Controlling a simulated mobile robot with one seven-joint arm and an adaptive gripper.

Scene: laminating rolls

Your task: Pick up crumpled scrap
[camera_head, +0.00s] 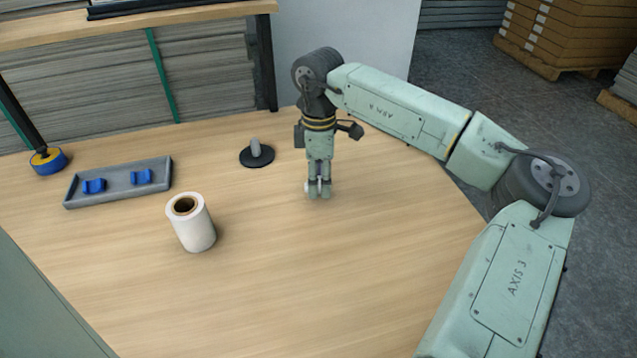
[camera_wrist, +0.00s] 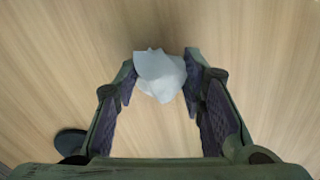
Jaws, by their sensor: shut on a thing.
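The crumpled scrap (camera_wrist: 160,75) is a pale, creased ball between the fingers of my gripper (camera_wrist: 163,95) in the wrist view. The dark finger pads press on its left and right sides. In the head view my gripper (camera_head: 319,192) points straight down at the back middle of the table, close to the wood. Only a small pale bit of the scrap shows there between the fingertips. I cannot tell whether the scrap touches the table.
A white roll (camera_head: 193,225) stands upright left of my gripper. A black disc with a grey peg (camera_head: 257,154) is nearer, also left. A grey tray (camera_head: 118,199) holds two blue pieces. A blue and yellow spool (camera_head: 47,161) is at far left. The table's front is clear.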

